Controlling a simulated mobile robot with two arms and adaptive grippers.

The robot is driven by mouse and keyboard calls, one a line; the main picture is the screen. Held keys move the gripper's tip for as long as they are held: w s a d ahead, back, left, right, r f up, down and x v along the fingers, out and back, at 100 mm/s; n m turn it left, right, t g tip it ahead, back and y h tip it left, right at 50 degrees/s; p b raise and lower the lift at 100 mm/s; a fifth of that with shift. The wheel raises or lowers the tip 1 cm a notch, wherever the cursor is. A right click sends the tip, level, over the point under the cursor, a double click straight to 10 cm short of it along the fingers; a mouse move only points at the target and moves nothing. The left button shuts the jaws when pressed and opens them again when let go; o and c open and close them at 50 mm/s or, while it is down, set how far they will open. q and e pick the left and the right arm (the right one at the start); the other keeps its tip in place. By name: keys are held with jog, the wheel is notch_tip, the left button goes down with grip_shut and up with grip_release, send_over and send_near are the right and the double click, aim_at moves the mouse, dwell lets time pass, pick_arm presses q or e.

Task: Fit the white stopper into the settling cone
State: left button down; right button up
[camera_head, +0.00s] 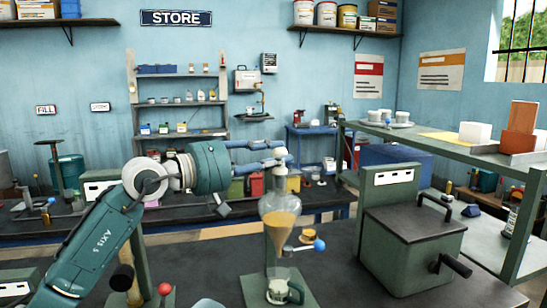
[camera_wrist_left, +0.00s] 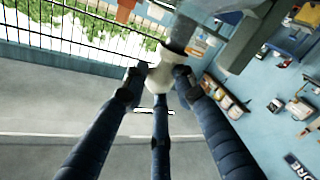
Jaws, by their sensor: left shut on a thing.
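The settling cone (camera_head: 279,207) stands upright on a green stand at the front middle, with amber liquid in it. A glass beaker (camera_head: 278,291) is below its tip. My left gripper (camera_head: 277,155) reaches in from the left, just above the cone's neck. It is shut on the white stopper (camera_head: 281,153), which also shows between the fingers in the left wrist view (camera_wrist_left: 160,77). The stopper appears lined up over the neck, but I cannot tell whether it touches or sits inside the mouth. My right gripper is not in view.
A green lidded box (camera_head: 411,243) with black handles stands to the right of the cone. A green shelf (camera_head: 433,143) with blocks and cups is behind it. A blue-knobbed lever (camera_head: 319,245) sticks out beside the cone. A red knob (camera_head: 165,289) stands at the front left.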

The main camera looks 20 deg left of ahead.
pick_arm(q)
jog(key=shift+f, duration=0.35)
jog(key=c, duration=1.3)
grip_release()
jog(key=v, duration=1.2)
jog(key=shift+r, duration=0.15)
